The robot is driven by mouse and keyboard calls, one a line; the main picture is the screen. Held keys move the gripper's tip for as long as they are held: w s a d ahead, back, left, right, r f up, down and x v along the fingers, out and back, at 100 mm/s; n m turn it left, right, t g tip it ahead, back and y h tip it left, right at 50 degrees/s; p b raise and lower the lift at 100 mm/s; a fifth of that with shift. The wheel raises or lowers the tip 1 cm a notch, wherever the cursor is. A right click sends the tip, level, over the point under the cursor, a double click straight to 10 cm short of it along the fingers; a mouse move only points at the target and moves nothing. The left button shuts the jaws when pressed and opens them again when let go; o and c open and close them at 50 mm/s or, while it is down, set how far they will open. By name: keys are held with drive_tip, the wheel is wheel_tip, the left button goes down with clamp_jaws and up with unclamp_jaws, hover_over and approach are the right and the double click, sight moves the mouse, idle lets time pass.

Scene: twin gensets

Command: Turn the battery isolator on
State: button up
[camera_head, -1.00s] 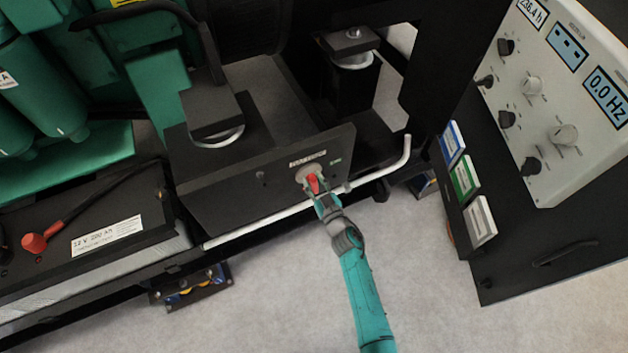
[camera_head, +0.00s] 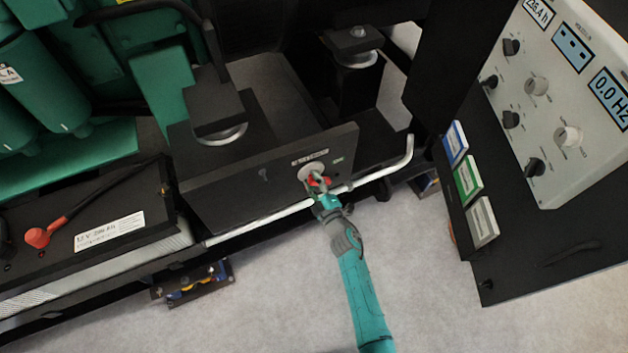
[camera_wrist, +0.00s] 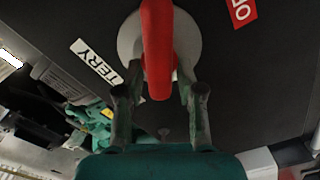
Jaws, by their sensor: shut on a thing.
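The battery isolator has a red handle (camera_wrist: 157,45) on a round grey base (camera_wrist: 188,45), fixed to a dark panel (camera_head: 230,195). In the head view the red handle (camera_head: 326,182) is small and partly hidden by my fingers. My gripper (camera_wrist: 160,80) has one finger on each side of the handle's near end and is shut on it. In the head view my gripper (camera_head: 319,187) reaches the panel from below right.
A pale bent rail (camera_head: 270,218) runs just below the panel, close under my gripper. A battery (camera_head: 100,235) with a red terminal cap stands at the left. A control panel (camera_head: 560,100) with knobs and displays stands at the right.

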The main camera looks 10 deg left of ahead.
drive_tip(key=n, duration=0.6)
drive_tip(key=shift+a+f, duration=0.1)
drive_tip(key=shift+f, duration=0.25)
idle(0.4)
drive_tip(key=o, duration=0.9)
drive_tip(key=shift+s, duration=0.1)
drive_tip(key=v, duration=1.2)
